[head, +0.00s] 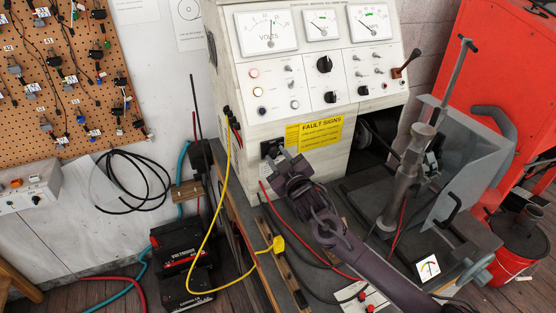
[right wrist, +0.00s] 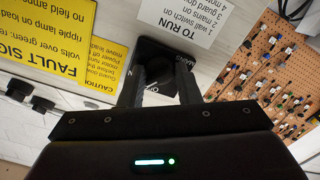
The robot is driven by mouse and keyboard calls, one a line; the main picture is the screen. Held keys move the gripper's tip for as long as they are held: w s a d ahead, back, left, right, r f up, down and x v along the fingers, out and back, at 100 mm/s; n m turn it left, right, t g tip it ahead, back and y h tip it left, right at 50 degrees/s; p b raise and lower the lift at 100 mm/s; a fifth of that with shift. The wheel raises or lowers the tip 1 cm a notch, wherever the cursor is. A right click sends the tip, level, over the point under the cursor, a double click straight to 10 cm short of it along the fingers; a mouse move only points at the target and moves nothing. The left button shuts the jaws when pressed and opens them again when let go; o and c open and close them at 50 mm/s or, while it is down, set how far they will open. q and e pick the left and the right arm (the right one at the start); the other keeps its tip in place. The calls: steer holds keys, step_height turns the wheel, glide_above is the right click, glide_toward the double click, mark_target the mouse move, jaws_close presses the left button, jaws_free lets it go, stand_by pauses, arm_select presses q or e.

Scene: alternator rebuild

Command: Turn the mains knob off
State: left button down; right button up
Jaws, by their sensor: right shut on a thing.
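The mains knob (right wrist: 160,70) is black and sits on a dark plate on the test bench's white front, seen in the right wrist view. In the head view its dark plate (head: 268,147) shows left of the yellow fault signs label. My right gripper (head: 278,153) reaches up to it from the lower right. In the right wrist view the two fingers of my right gripper (right wrist: 160,82) are on either side of the knob, shut on it. The knob's pointer and most of its lettering are dark or hidden. My left gripper is not in view.
The yellow fault signs label (head: 314,133) is just right of the knob. The bench's panel (head: 325,75) with dials and switches is above. A yellow cable (head: 224,190) hangs at the left. A metal column (head: 407,175) with a lever stands right of my arm.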

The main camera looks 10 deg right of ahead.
steer(key=shift+n+b, duration=0.85)
steer(key=shift+n, duration=2.75)
steer(key=o, duration=0.9)
steer(key=shift+s, duration=0.1)
steer(key=shift+o, duration=0.2)
steer(key=s+d+b, duration=0.1)
steer(key=s+b, duration=0.1)
steer(key=s, duration=0.5)
steer(key=shift+s+d, duration=0.25)
steer(key=shift+s, duration=0.05)
